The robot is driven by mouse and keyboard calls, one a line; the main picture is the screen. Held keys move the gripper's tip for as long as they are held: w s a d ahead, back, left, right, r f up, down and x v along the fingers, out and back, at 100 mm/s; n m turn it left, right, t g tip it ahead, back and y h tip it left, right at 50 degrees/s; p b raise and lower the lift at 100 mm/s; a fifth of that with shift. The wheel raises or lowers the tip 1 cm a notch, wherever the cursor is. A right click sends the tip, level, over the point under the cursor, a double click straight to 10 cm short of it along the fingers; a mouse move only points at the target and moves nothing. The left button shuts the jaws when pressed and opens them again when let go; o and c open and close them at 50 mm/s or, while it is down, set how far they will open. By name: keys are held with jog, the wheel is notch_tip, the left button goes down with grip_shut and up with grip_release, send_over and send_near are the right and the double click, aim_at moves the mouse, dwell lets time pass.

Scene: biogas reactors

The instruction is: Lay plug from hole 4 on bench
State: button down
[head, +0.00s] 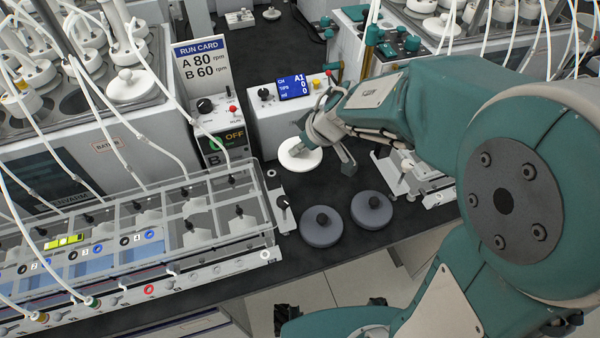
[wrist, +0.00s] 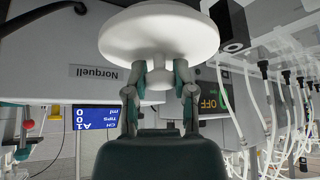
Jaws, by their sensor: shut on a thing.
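My gripper (head: 301,141) is shut on the knob of a white round plug (head: 302,160), with the wide disc below the fingers. In the wrist view, which is upside down, the two fingers of my gripper (wrist: 160,84) pinch the stem of the plug (wrist: 158,30). The plug is over the black bench (head: 345,185), in front of the box with the blue display. I cannot tell whether its disc touches the bench. Hole 4 cannot be made out.
Two grey discs with black knobs (head: 321,228) (head: 371,210) sit near the bench's front edge. The display box (head: 280,112) stands behind the plug. A clear-covered rack (head: 150,225) is at left. A small white fixture (head: 408,170) is at right.

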aim_at(305, 158)
notch_tip(305, 158, down, 5)
jog(key=shift+a+f, duration=0.1)
jog(key=shift+f, duration=2.65)
jog(key=shift+f, duration=0.1)
jog(key=shift+c, duration=2.2)
grip_release()
